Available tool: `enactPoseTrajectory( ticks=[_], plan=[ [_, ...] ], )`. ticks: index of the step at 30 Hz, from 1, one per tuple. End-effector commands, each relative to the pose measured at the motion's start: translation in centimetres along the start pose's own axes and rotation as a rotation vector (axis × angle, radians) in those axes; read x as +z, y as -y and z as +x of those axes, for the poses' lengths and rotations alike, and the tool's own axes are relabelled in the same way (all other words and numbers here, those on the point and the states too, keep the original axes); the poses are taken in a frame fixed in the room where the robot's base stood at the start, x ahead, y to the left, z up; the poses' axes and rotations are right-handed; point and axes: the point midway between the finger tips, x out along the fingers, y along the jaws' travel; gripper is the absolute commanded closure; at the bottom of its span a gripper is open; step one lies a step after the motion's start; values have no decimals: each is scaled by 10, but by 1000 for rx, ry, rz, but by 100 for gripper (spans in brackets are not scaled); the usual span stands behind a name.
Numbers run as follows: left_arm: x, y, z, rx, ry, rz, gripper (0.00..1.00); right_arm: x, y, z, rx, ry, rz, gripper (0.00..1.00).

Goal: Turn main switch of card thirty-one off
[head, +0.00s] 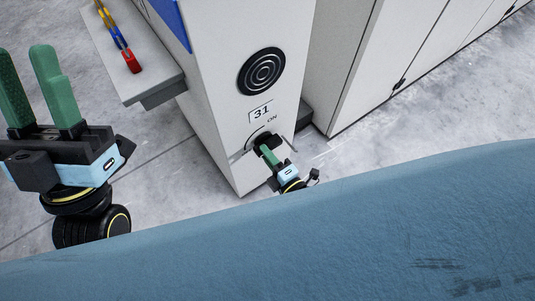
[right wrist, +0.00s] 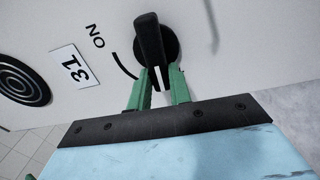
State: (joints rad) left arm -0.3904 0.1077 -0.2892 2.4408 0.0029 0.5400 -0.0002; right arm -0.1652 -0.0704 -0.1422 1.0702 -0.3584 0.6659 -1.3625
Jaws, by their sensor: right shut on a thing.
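The main switch of card thirty-one is a black handle on a round black base (right wrist: 150,42), low on a white cabinet panel (head: 222,100). A label plate "31" (head: 261,112) sits above it, and the word "ON" with a curved black line is printed beside it. My right gripper (head: 266,150), with green fingers, is at the switch. In the right wrist view the fingertips (right wrist: 160,72) are closed about the handle's near end. In the head view my gripper covers part of the switch. My left gripper (head: 25,62) is open and empty, left of the cabinet.
A round black ringed disc (head: 261,72) is above the label. A grey ledge (head: 150,75) with red, blue and yellow pieces (head: 131,60) juts out at the upper left. More white cabinets (head: 400,45) stand to the right. A blue surface fills the foreground.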

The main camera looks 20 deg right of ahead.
Motion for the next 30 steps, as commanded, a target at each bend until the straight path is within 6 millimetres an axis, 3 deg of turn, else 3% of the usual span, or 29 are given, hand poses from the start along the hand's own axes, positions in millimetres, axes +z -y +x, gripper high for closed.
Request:
enactPoseTrajectory(
  ticks=[17,18,22,30],
  plan=[
    [0,0,-2,-1,-10,-2,64,0,1,0,-1,0,-35,100],
    [0,0,-2,-1,-10,-2,64,0,1,0,-1,0,-35,77],
    [0,0,-2,-1,-9,-2,64,0,1,0,-1,0,-34,60],
    [-2,0,-1,-1,-13,-1,64,0,0,0,0,0,-32,58]
  ],
)
